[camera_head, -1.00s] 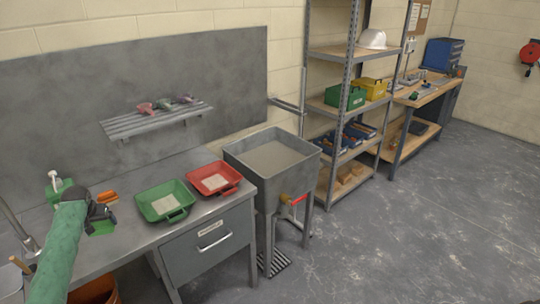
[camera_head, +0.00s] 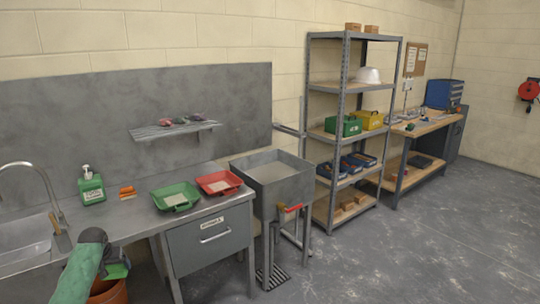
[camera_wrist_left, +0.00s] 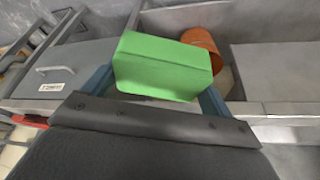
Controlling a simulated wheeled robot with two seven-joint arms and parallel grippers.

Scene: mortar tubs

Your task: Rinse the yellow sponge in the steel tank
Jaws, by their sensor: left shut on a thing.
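My left gripper (camera_head: 112,262) is shut on a green sponge-like block (camera_head: 118,271), held in front of the counter's edge above an orange bucket (camera_head: 108,292). In the left wrist view the green block (camera_wrist_left: 165,68) sits between the two blue fingers. I see no yellow sponge. The steel tank (camera_head: 264,187) stands on legs at the right end of the counter, with a grey surface inside and a red-handled valve (camera_head: 289,207) at its front. My right gripper is not in view.
On the counter (camera_head: 135,216) are a green pump bottle (camera_head: 91,187), orange blocks (camera_head: 128,192), a green tray (camera_head: 174,196) and a red tray (camera_head: 219,184). A sink (camera_head: 25,250) with a tap is at left. A shelf unit (camera_head: 340,133) stands right of the tank. The right floor is clear.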

